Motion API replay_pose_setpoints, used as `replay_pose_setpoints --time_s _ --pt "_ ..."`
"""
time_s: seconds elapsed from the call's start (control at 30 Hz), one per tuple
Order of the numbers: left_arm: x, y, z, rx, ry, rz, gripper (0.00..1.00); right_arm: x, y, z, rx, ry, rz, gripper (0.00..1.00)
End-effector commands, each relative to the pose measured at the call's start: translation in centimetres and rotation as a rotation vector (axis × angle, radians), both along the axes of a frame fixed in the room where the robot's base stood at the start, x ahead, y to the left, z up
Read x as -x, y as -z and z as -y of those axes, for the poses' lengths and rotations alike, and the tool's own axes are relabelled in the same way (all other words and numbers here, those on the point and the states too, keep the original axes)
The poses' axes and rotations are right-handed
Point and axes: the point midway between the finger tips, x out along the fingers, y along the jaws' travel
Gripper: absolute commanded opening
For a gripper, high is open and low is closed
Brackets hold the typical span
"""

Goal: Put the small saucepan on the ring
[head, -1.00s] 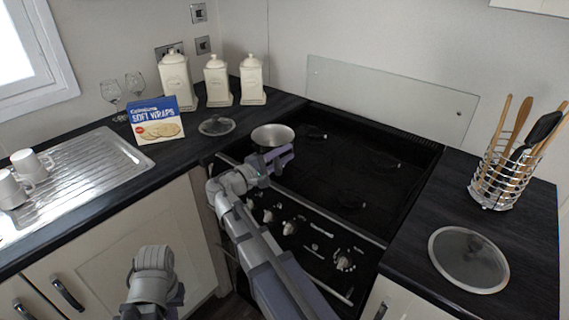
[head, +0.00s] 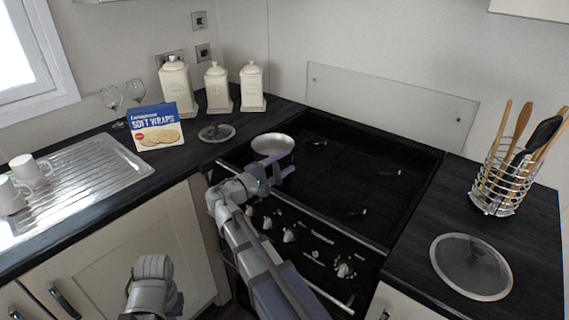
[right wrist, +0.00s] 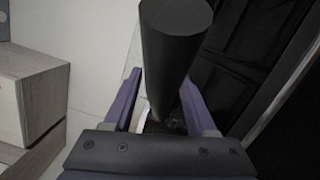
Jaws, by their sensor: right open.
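The small saucepan (head: 272,143) is a silver, open, round pan at the left side of the black hob (head: 330,178). The hob's rings are dark and hard to make out; one shows at the back (head: 316,141). My right gripper (head: 277,168) is open at the near side of the saucepan. In the right wrist view a thick black handle (right wrist: 175,45) passes between and above the open fingers (right wrist: 160,105), with gaps beside it. In the head view the handle is hidden by the gripper. Only a grey part of my left arm shows at the bottom; its gripper is out of view.
A glass lid (head: 217,132) lies on the counter left of the hob, near a wraps box (head: 157,128) and three canisters (head: 217,88). Right of the hob are another glass lid (head: 470,266) and a utensil basket (head: 497,185). Control knobs (head: 289,235) line the cooker front.

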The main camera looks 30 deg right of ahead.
Motion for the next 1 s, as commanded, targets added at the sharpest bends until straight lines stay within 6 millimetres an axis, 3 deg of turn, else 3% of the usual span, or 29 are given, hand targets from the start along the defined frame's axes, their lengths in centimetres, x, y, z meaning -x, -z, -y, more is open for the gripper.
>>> replay_pose_setpoints --time_s 0.17,0.6,0.8,1.0 --pt "0.0 0.1 0.0 0.000 0.000 0.000 0.00 0.4 0.1 -2.0 0.000 -0.004 0.000 0.57" --pt "0.0 0.5 0.0 0.000 0.000 0.000 0.00 2.3 0.5 -10.0 0.000 -0.002 0.000 0.57" --pt "0.0 0.6 0.0 0.000 0.000 0.000 0.00 2.7 0.6 -11.5 0.000 0.000 0.000 0.57" --pt "0.0 0.6 0.0 0.000 0.000 0.000 0.00 2.8 0.6 -11.7 0.000 0.000 0.000 0.57"
